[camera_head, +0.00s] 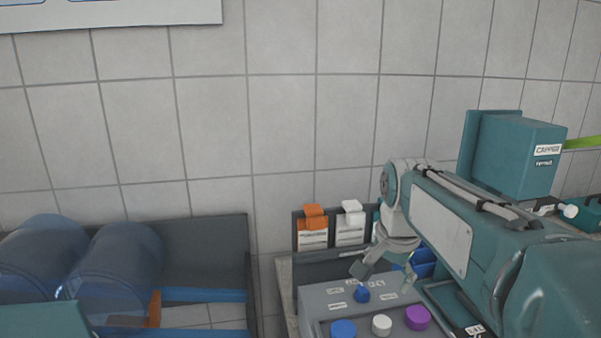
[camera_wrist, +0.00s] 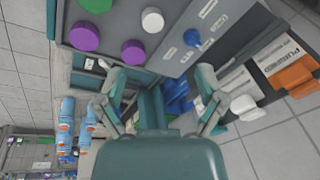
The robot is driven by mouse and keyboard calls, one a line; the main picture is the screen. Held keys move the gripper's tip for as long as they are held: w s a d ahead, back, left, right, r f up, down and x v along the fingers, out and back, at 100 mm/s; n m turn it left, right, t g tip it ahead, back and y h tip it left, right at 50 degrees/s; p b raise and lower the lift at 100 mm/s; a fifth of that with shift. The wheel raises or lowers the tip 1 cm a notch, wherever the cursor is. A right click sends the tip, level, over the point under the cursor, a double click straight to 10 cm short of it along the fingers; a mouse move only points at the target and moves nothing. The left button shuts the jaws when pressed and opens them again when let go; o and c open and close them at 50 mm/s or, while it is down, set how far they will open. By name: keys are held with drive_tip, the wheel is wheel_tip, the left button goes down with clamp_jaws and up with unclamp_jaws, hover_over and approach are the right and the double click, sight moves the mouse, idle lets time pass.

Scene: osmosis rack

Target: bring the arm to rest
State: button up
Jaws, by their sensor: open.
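My gripper (camera_head: 372,262) hangs from my teal arm in the right half of the head view, over the back part of a grey panel (camera_head: 318,297). In the wrist view my gripper (camera_wrist: 160,82) has its two fingers spread wide apart, with nothing held between them. A small blue knob (camera_head: 361,294) on the panel is just below the fingers in the head view. The knob (camera_wrist: 191,38) also shows beyond the right finger in the wrist view. Whether the fingers touch anything cannot be told.
Round blue (camera_head: 343,329), white (camera_head: 381,324) and purple (camera_head: 417,317) caps sit on the panel. Orange (camera_head: 314,217) and white (camera_head: 351,212) clips hold cards behind it. Large blue bottles (camera_head: 115,268) lie in a rack at left. A teal box (camera_head: 516,152) stands at right.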

drive_tip(key=s+f+n+t, duration=0.1)
drive_tip(key=s+f+n, duration=0.2)
drive_tip(key=s, duration=0.6)
drive_tip(key=s+f+n+t, duration=0.2)
drive_tip(key=s+f+n, duration=0.2)
drive_tip(key=s, duration=0.5)
drive_tip(key=shift+s+f+n, duration=0.25)
drive_tip(key=shift+s+n, duration=0.15)
drive_tip(key=shift+n, duration=0.5)
